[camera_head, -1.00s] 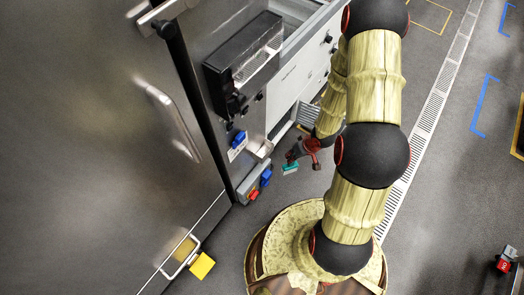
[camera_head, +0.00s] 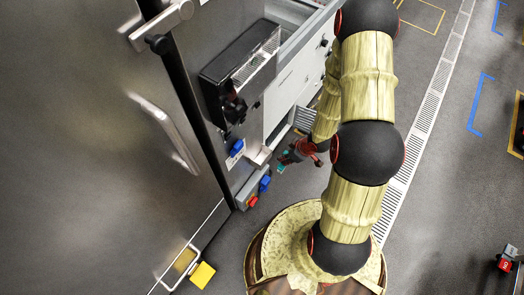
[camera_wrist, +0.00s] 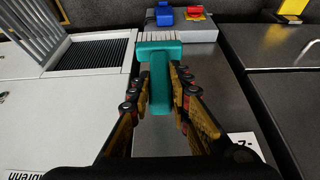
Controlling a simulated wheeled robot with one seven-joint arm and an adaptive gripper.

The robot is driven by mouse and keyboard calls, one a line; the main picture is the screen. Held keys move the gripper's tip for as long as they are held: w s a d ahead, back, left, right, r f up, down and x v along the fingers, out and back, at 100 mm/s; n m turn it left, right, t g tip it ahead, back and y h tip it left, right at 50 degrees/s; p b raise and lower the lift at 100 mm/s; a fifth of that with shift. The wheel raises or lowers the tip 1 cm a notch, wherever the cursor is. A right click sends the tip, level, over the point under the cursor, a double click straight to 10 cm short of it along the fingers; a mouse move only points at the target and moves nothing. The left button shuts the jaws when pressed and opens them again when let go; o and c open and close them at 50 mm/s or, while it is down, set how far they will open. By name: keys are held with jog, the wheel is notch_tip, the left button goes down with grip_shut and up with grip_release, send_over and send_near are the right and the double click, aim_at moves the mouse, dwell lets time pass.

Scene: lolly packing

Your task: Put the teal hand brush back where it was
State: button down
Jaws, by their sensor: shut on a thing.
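The teal hand brush (camera_wrist: 159,75) is between the fingers of my gripper (camera_wrist: 160,95) in the wrist view. Its handle is gripped and its head with pale bristles points away from the wrist. In the head view my gripper (camera_head: 294,156) is beside the steel machine, and only a small bit of the teal brush (camera_head: 281,168) shows below it. In the wrist view the brush appears over a grey metal surface, with the grey box with blue and red parts (camera_wrist: 190,32) beyond its head. I cannot tell whether the brush touches anything.
A large steel door (camera_head: 90,150) with a handle fills the left of the head view. A black box (camera_head: 238,75) is mounted on the machine. A yellow block (camera_head: 202,275) is at the door's lower edge. A floor grate (camera_head: 425,120) runs along open floor at right.

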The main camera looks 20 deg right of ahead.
jog(key=w+a+b, duration=0.1)
jog(key=w+a, duration=0.6)
jog(key=w, duration=0.3)
notch_tip(320, 180, down, 7)
jog(key=b, duration=0.5)
jog(key=shift+s+a, duration=0.1)
jog(key=c, duration=1.7)
grip_release()
jog(key=shift+o, duration=0.2)
